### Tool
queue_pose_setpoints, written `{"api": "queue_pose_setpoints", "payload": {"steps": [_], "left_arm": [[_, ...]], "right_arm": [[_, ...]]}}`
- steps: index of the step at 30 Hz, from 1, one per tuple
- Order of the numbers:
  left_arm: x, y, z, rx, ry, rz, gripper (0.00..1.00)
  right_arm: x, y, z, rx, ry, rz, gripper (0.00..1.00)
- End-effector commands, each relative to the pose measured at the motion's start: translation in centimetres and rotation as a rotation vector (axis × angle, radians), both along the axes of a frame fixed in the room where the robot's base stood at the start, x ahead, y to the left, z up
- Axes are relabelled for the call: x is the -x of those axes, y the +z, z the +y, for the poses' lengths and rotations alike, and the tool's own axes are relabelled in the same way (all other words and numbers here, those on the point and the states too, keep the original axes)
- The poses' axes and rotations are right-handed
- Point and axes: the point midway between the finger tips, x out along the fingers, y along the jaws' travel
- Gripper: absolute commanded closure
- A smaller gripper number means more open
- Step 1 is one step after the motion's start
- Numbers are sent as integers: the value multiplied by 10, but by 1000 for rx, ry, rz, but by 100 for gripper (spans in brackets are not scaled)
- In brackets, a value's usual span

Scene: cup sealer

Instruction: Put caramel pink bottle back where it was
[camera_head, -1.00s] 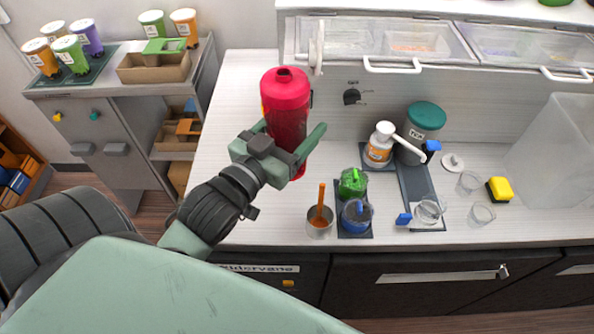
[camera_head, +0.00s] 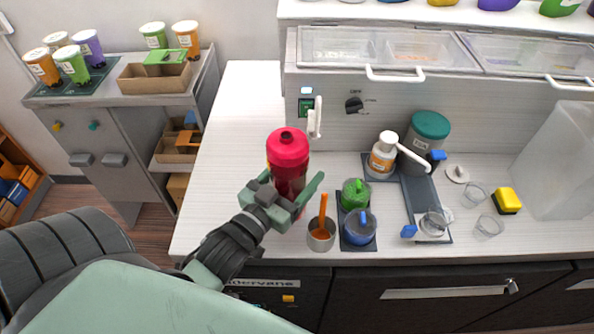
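The pink-red bottle (camera_head: 287,150) is upright over the left part of the white counter, seen in the head view. My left gripper (camera_head: 296,191) has its green fingers around the bottle's lower part, one on each side. The bottle hides part of the fingers, and the bottle's base is hidden behind the gripper, so I cannot tell whether it touches the counter. My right gripper is not in view.
A metal cup with an orange handle (camera_head: 321,238) stands just right of my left gripper. Green (camera_head: 356,193) and blue (camera_head: 359,227) lidded containers are beside it. A white pump bottle (camera_head: 383,155) is further back. The counter's left part (camera_head: 235,130) is clear.

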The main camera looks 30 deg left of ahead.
Motion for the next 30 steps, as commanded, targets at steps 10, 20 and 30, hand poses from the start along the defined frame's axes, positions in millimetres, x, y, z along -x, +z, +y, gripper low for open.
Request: {"api": "queue_pose_setpoints", "payload": {"steps": [10, 20, 30], "left_arm": [[0, -2, 0, 0, 0, 0, 12], [0, -1, 0, 0, 0, 0, 7], [39, -4, 2, 0, 1, 6, 7]], "right_arm": [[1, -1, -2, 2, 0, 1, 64], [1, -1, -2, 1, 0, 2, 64], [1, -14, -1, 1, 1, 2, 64]]}}
